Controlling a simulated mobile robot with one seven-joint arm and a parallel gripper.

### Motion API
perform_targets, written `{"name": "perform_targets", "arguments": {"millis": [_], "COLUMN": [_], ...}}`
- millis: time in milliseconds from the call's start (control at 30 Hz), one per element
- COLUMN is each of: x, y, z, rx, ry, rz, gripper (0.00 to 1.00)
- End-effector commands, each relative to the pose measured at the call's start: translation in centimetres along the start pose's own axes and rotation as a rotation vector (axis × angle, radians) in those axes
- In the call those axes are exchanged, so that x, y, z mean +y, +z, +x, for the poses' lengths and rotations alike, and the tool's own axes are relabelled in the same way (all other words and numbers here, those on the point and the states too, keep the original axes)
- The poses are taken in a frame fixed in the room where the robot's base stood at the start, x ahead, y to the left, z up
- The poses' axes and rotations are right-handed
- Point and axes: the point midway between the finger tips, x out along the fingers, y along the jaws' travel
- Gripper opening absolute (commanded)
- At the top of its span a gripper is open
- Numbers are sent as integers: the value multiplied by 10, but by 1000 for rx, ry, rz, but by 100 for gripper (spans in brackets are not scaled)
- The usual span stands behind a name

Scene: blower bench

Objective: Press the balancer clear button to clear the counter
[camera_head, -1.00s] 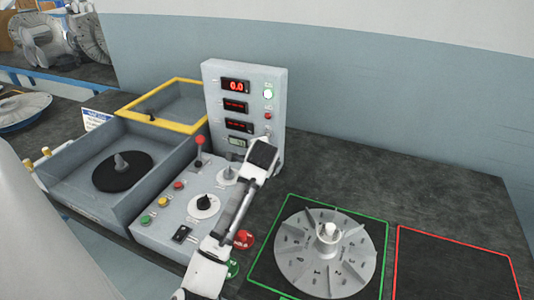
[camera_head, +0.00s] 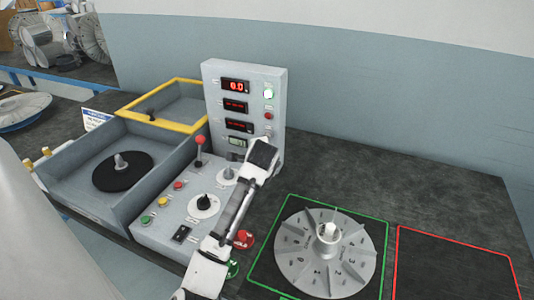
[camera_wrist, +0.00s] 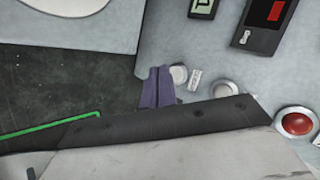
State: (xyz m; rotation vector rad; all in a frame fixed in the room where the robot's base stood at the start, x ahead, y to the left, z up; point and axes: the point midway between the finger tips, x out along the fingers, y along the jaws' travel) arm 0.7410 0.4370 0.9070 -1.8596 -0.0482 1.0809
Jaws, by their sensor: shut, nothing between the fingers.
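The grey control panel (camera_head: 212,80) stands upright with red digit displays (camera_head: 236,86) and a small greenish LCD counter (camera_head: 237,142) below them; the LCD also shows in the wrist view (camera_wrist: 202,8). My gripper (camera_head: 262,154) is shut and empty at the panel's lower right. In the wrist view its purple fingers (camera_wrist: 157,86) are beside a small grey button (camera_wrist: 179,74) with a label; whether they touch is unclear. A pale round button (camera_wrist: 224,88) and a red button (camera_wrist: 296,123) are further right. The labels are too small to read, so which button clears is unclear.
A lower console (camera_head: 178,207) with coloured buttons, a dial and a red-knobbed lever lies in front of the panel. A bladed impeller (camera_head: 296,255) sits inside a green outline at right. A red-outlined area (camera_head: 450,265) is empty. An open grey bin (camera_head: 75,165) stands left.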

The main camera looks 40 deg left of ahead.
Motion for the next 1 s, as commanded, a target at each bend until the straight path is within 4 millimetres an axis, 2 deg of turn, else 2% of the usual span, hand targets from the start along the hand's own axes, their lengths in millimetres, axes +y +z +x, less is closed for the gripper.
{"name": "perform_targets", "arguments": {"millis": [1000], "x": [-4], "y": [-4], "z": [6], "rx": [0], "ry": [0], "rz": [0], "gripper": [0]}}
